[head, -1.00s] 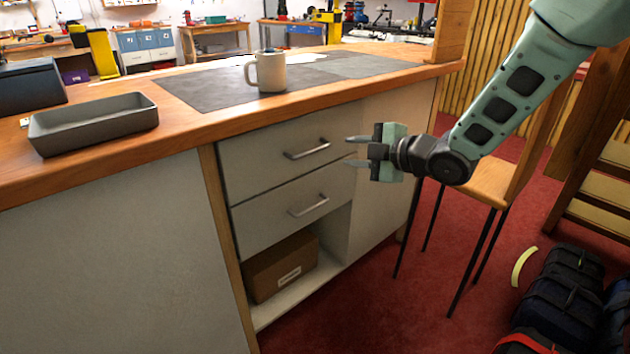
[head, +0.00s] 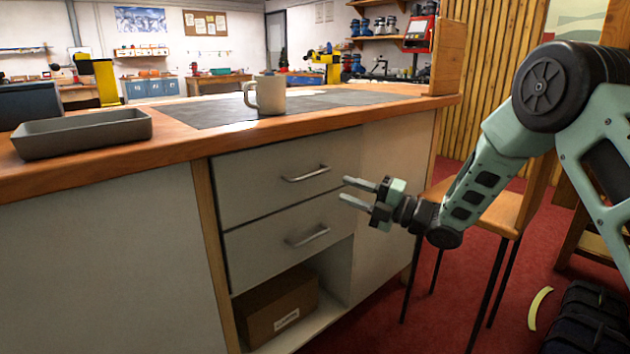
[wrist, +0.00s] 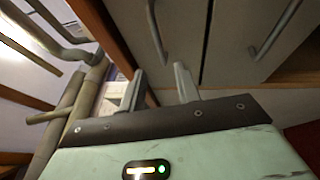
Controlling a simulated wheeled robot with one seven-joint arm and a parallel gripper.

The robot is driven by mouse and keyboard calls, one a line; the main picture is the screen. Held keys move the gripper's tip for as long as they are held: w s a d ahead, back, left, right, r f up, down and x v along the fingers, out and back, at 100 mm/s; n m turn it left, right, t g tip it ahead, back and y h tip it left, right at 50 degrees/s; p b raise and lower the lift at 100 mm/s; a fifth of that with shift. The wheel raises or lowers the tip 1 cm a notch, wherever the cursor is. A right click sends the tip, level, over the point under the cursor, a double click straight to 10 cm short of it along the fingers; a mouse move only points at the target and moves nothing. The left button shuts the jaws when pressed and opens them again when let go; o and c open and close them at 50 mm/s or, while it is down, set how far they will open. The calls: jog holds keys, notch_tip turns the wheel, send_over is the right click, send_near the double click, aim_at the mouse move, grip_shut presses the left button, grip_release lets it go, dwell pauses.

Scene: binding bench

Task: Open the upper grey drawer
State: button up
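The upper grey drawer (head: 272,178) is shut, under the wooden bench top, with a horizontal metal bar handle (head: 306,173). A lower grey drawer (head: 285,236) with a like handle is shut beneath it. My gripper (head: 348,189) is open and empty, to the right of the upper handle and a little lower, apart from it. In the wrist view its two fingers (wrist: 160,85) point toward the drawer fronts, with a gap between them. The upper handle (wrist: 155,30) and the lower handle (wrist: 275,32) show beyond the fingertips there.
The bench top (head: 180,142) overhangs the drawers and bears a mug (head: 270,95) and a grey tray (head: 85,134). A cardboard box (head: 280,305) sits in the open shelf below. A wooden chair (head: 495,215) stands right of the bench. Dark bags (head: 590,315) lie on the red floor.

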aim_at(315, 179)
jog(key=x, duration=0.9)
jog(key=shift+w+a+b, duration=0.1)
jog(key=shift+a+b, duration=0.2)
grip_shut()
